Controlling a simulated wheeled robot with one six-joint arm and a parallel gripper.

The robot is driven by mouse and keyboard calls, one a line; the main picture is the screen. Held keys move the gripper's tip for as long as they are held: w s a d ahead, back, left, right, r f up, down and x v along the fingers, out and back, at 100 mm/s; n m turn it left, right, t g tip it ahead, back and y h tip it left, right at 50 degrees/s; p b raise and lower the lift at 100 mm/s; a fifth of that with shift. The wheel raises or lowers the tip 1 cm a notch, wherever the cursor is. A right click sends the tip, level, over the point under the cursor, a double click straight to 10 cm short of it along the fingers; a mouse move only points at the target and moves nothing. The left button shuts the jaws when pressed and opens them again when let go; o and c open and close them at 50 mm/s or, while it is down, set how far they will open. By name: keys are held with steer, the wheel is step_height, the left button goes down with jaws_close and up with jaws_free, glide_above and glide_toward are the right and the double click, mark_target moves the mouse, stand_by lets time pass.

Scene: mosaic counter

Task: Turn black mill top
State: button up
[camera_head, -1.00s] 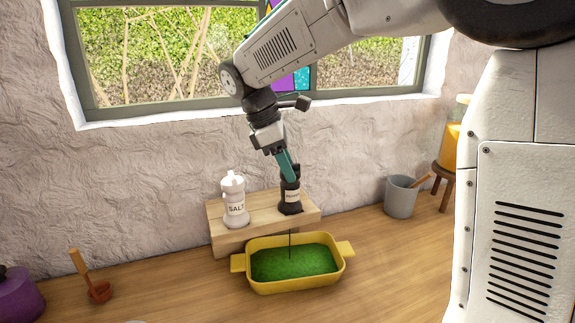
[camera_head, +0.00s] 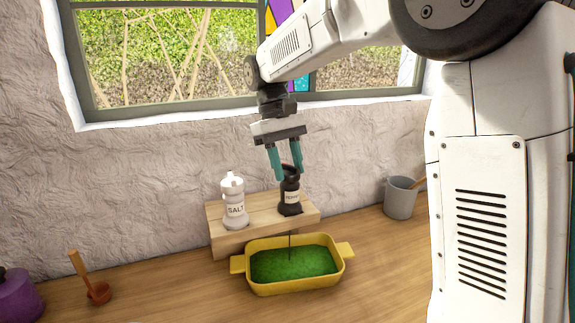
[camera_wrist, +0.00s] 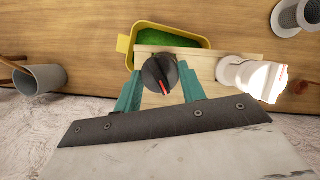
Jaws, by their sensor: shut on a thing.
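The black mill (camera_head: 290,204) stands upright on the right part of a wooden stand (camera_head: 260,225). My gripper (camera_head: 288,178) comes down from above, with one teal finger on each side of the mill's top, and is shut on it. In the wrist view the round black mill top (camera_wrist: 152,80), with a ridge and a red mark, sits between the fingers. The white salt mill (camera_head: 234,208) stands upright to its left on the stand, apart from my gripper.
A yellow dish (camera_head: 262,289) with green contents sits in front of the stand, with a thin dark line above it. A grey bucket (camera_head: 401,200) stands right. The wall is close behind.

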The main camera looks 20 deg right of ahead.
steer(key=m+y, duration=0.1)
steer(key=m, duration=0.2)
steer(key=m+y, duration=0.1)
steer(key=m, duration=0.2)
steer(key=shift+d, duration=0.2)
steer(key=shift+m+y, duration=0.3)
steer(key=o, duration=1)
steer(key=a+v, duration=0.1)
steer(key=v, duration=0.6)
steer(key=shift+d+r, duration=0.4)
steer(key=shift+d, duration=0.15)
steer(key=shift+w, duration=0.15)
